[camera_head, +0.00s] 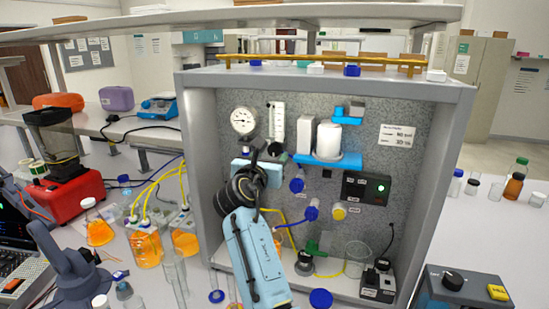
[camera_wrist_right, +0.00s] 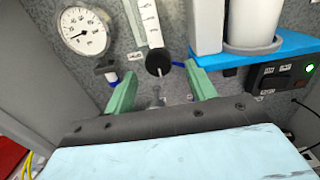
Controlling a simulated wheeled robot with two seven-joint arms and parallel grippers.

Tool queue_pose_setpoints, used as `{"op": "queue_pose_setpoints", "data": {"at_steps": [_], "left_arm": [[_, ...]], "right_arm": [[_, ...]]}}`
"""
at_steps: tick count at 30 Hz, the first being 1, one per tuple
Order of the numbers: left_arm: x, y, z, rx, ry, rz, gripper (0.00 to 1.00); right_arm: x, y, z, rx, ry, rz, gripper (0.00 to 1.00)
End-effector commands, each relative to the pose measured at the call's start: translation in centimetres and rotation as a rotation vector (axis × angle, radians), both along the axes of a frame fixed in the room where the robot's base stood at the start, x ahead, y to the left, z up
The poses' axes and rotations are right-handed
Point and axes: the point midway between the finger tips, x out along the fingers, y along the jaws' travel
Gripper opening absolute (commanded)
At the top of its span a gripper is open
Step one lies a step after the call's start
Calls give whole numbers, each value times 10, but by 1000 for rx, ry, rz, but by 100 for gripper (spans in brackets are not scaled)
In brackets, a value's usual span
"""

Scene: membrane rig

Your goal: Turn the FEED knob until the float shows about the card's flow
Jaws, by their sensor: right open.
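The black knob (camera_wrist_right: 157,62) with a pale pointer line sits under the clear flow tube (camera_wrist_right: 146,22) on the speckled panel; its label is not readable. In the head view the tube (camera_head: 277,120) shows, but I cannot make out its float. The white card (camera_head: 398,135) is at the panel's upper right, its figures too small to read surely. My right gripper (camera_wrist_right: 161,72) has its green fingers apart, one on each side of the knob in the wrist view, with nothing held. In the head view the right gripper (camera_head: 264,154) is partly hidden by its wrist.
A round dial gauge (camera_head: 243,121) is left of the tube. A blue shelf (camera_head: 330,161) with white cylinders and a black box with a green light (camera_head: 367,188) are to the right. Blue and yellow knobs and tubing are below. The cabinet's side walls bound the space.

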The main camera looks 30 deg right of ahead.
Motion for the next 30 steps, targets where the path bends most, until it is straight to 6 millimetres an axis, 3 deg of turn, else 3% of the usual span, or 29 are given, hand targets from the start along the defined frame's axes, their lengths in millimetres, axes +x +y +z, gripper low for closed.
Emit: {"op": "queue_pose_setpoints", "data": {"at_steps": [3, 7, 22, 30], "left_arm": [[24, -2, -17, -4, -37, 0, 36], [37, -3, -26, -6, -58, 0, 36], [16, -1, -33, -3, -26, 3, 36], [18, -1, -33, -2, -28, 4, 36]], "right_arm": [[15, -17, -3, -2, -3, -1, 56], [25, -29, -3, 1, -2, 0, 56], [35, -40, 0, 1, -1, 1, 56], [34, -40, 0, 1, -1, 1, 22]]}}
